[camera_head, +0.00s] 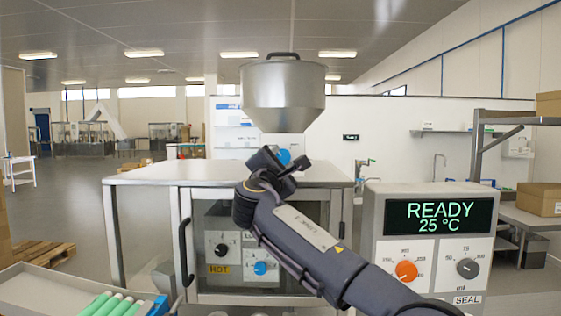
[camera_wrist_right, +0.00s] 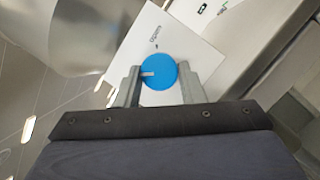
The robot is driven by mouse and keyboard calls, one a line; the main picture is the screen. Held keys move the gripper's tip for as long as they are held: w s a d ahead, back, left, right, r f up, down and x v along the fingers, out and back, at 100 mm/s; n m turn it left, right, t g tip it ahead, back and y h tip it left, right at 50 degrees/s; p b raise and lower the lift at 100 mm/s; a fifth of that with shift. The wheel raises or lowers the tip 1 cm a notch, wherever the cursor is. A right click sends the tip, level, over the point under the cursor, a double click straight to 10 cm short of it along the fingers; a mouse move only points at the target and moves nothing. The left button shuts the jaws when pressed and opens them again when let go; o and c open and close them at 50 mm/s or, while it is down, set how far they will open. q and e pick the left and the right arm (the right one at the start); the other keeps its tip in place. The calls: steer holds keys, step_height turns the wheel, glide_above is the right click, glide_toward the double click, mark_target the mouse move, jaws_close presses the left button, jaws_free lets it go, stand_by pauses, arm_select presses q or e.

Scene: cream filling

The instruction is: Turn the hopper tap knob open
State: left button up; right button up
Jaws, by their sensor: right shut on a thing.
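The steel hopper (camera_head: 283,95) with a dark top handle stands above the table in the head view. Its side also shows in the right wrist view (camera_wrist_right: 75,30). The blue tap knob (camera_head: 284,156) shows just below the hopper, partly hidden by my right gripper (camera_head: 290,165). In the right wrist view the blue knob (camera_wrist_right: 159,72) is round with a short pale mark at its left. It sits between the two fingers of my right gripper (camera_wrist_right: 157,82), which is shut on it. A white plate with small lettering lies behind the knob. My left gripper is in neither view.
A control box (camera_head: 428,240) reading READY 25 °C, with orange and grey dials, stands to the right. The cabinet under the table (camera_head: 150,175) has a black and a blue dial. A tray of green tubes (camera_head: 70,285) is at lower left.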

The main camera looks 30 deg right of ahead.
steer(key=m+g, duration=0.1)
steer(key=m, duration=0.1)
steer(key=m+g+p, duration=0.1)
steer(key=m, duration=0.2)
steer(key=shift+w+a+r, duration=0.1)
steer(key=shift+a+r, duration=0.05)
steer(key=m, duration=0.2)
steer(key=m+g+p, duration=0.1)
steer(key=m, duration=0.2)
steer(key=shift+r+g, duration=0.15)
steer(key=shift+g, duration=0.15)
steer(key=m+y+p, duration=0.1)
steer(key=m, duration=0.3)
steer(key=shift+r+g+p, duration=0.15)
steer(key=shift+g+p, duration=0.2)
steer(key=shift+g, duration=0.05)
steer(key=shift+m+y+p, duration=0.4)
steer(key=shift+m+y, duration=0.4)
steer(key=shift+m, duration=0.7)
steer(key=o, duration=0.7)
